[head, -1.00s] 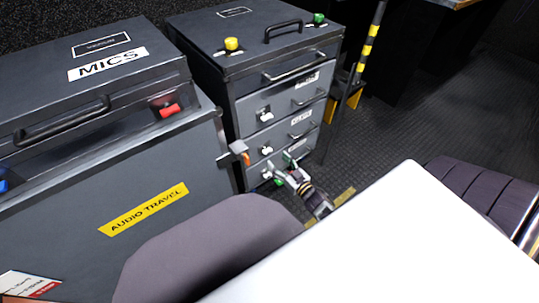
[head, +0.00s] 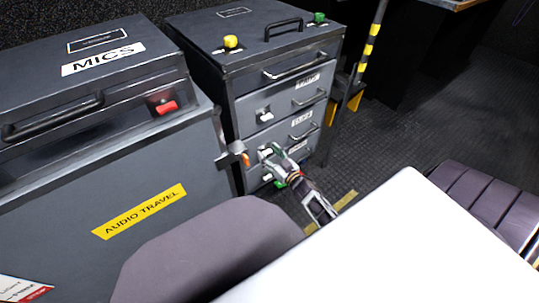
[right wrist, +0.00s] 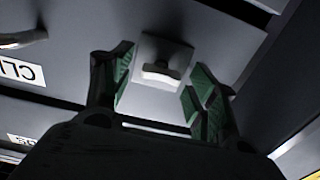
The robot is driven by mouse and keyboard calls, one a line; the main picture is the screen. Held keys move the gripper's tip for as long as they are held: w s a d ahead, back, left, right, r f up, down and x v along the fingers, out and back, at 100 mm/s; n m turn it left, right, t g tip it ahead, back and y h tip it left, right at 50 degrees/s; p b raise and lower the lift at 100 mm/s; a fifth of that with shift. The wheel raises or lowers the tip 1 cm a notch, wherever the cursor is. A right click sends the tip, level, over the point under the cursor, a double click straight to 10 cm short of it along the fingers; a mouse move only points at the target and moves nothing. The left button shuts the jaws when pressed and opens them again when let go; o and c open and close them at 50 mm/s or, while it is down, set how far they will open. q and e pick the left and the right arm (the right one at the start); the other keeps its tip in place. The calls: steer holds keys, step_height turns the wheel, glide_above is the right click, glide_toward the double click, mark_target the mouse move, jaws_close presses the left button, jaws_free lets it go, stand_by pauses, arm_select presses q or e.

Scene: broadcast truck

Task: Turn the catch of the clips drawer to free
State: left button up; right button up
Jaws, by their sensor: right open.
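The clips drawer (right wrist: 75,75) shows in the right wrist view, its label partly cut off at the left edge. Its catch (right wrist: 161,68), a pale knob on a square plate, sits between and just beyond the green-padded fingertips of my right gripper (right wrist: 158,95). That gripper is open, with a gap on both sides of the catch. In the head view my right gripper (head: 272,166) is at the lower drawers of the grey cabinet (head: 232,62), by their left-side catches, and partly hides them. I cannot see contact with the catch. My left gripper is out of view.
A higher drawer's white catch (head: 265,116) is clear of the gripper. The grey MICS case (head: 60,180) stands left, with a metal latch (head: 232,155) jutting close to my gripper.

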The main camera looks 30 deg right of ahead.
steer(key=c, duration=1)
arm_select(q)
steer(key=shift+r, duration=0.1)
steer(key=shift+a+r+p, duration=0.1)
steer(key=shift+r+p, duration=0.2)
steer(key=shift+p, duration=0.05)
arm_select(e)
steer(key=shift+n, duration=0.6)
steer(key=n+p, duration=0.3)
steer(key=n, duration=0.7)
steer(key=shift+a, duration=0.15)
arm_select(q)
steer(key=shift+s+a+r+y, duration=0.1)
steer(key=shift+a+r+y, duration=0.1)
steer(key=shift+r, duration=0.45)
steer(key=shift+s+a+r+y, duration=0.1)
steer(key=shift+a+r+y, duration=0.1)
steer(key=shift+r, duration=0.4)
arm_select(e)
steer(key=n, duration=0.5)
steer(key=shift+f, duration=0.15)
steer(key=shift+n, duration=0.4)
